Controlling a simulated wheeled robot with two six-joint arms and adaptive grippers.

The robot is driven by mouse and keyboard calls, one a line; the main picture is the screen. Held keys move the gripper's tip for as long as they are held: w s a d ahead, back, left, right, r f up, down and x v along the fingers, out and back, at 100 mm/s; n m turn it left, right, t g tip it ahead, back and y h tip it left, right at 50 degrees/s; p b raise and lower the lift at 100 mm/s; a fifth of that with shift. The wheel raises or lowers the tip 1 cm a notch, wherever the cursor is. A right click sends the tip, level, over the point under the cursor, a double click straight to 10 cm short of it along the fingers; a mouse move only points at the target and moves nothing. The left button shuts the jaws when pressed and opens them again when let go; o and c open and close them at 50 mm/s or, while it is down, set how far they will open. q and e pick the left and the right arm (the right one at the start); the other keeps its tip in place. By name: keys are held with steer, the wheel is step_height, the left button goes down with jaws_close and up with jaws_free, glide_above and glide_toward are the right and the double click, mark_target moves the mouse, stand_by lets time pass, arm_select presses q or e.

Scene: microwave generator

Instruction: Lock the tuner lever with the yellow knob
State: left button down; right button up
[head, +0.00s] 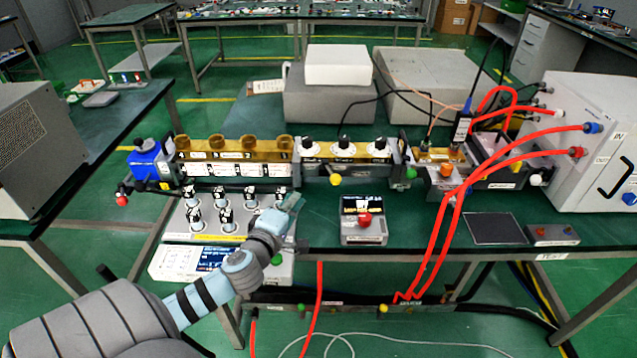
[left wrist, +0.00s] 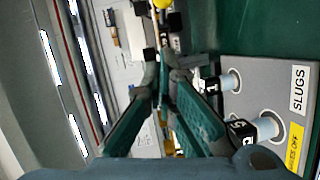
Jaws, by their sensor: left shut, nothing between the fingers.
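The yellow knob (head: 335,179) sits at the lower front edge of the tuner block (head: 345,165), below its row of black and white dials (head: 343,149). A yellow round part at the top edge of the left wrist view (left wrist: 162,4) looks like this knob, partly cut off. My left gripper (head: 294,201) is to the left of and nearer than the yellow knob, apart from it. Its green-padded fingers (left wrist: 163,72) are together and hold nothing. The lever itself cannot be clearly made out. My right gripper is not in view.
The slugs tray (head: 225,215) with several upright cylinders stands left of my gripper. A small box with a red button (head: 364,220) stands to the right. A green knob (head: 410,174) and red cables (head: 455,205) lie farther right. Bare table shows between gripper and box.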

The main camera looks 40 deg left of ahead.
mark_target(331, 180)
arm_select(q)
steer(key=w+f+p, duration=0.1)
steer(key=w+f, duration=0.1)
steer(key=w, duration=0.8)
steer(key=shift+w+a, duration=0.3)
steer(key=shift+w, duration=0.05)
steer(key=b, duration=0.1)
steer(key=w+d+b, duration=0.1)
steer(key=b, duration=0.1)
steer(key=shift+w+d+f, duration=0.25)
steer(key=shift+w, duration=0.05)
steer(key=shift+r, duration=0.25)
steer(key=shift+s, duration=0.1)
